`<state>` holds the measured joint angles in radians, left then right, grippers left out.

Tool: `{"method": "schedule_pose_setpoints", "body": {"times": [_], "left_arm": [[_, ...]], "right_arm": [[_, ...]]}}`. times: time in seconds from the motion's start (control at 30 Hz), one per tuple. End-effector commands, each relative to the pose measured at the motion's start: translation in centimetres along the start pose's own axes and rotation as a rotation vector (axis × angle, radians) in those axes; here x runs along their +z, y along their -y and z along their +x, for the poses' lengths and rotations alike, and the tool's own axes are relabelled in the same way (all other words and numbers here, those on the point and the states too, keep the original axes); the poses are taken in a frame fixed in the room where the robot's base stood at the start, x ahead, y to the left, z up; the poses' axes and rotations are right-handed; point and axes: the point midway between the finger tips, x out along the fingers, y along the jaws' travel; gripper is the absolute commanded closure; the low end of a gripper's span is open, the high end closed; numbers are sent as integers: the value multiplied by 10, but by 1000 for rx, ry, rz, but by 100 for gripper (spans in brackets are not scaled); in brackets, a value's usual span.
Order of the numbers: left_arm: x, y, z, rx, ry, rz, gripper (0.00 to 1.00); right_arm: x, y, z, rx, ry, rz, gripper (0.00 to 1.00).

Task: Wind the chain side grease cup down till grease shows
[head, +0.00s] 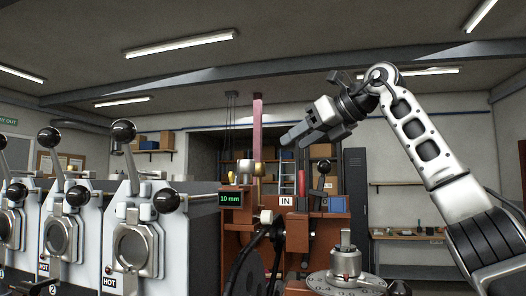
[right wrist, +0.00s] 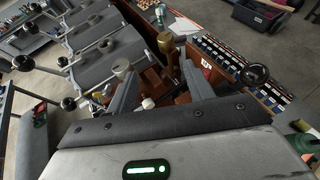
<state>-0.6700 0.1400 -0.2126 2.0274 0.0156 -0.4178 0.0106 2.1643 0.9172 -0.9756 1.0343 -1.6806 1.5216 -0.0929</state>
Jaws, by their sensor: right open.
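I cannot tell for certain which fitting is the chain side grease cup, and no grease is visible. My right gripper (head: 285,140) is open and empty, in the air above and right of the brass fitting, apart from it.
White roaster units with black ball levers (head: 124,131) and HOT labels line the left. A small display (head: 230,198) reads 10 mm, near an IN sign (head: 286,201). A graduated dial (head: 345,280) stands low in front. A black ball lever (head: 324,166) rises at the machine's right.

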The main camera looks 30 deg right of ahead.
Motion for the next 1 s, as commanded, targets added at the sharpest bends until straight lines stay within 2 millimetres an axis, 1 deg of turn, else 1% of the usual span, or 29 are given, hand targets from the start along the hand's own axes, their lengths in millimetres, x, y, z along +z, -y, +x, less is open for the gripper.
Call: {"method": "schedule_pose_setpoints", "body": {"times": [0.03,0.1,0.17,0.27,0.37,0.47,0.6,0.8,0.9,1.0], "left_arm": [[-4,1,-4,-3,5,4,100],[-4,2,-3,-7,8,9,100],[-4,3,-2,-9,8,12,100],[-5,4,-1,-11,4,14,100],[-6,5,0,-12,3,15,100],[-7,5,-2,-13,4,15,100],[-10,6,-5,-15,3,15,100],[-15,7,-10,-19,5,16,100],[-14,8,-11,-22,14,17,100],[-11,10,-13,-25,24,17,100]], "right_arm": [[3,3,-6,-9,7,4,48],[2,6,-11,-22,16,9,48],[1,8,-12,-28,20,12,48],[0,8,-6,-31,22,14,48],[0,8,9,-30,20,14,48],[2,8,29,-28,20,13,48],[2,9,60,-27,19,14,48],[4,11,102,-28,19,14,48],[4,11,119,-29,21,14,48],[5,11,132,-28,22,13,48]]}}
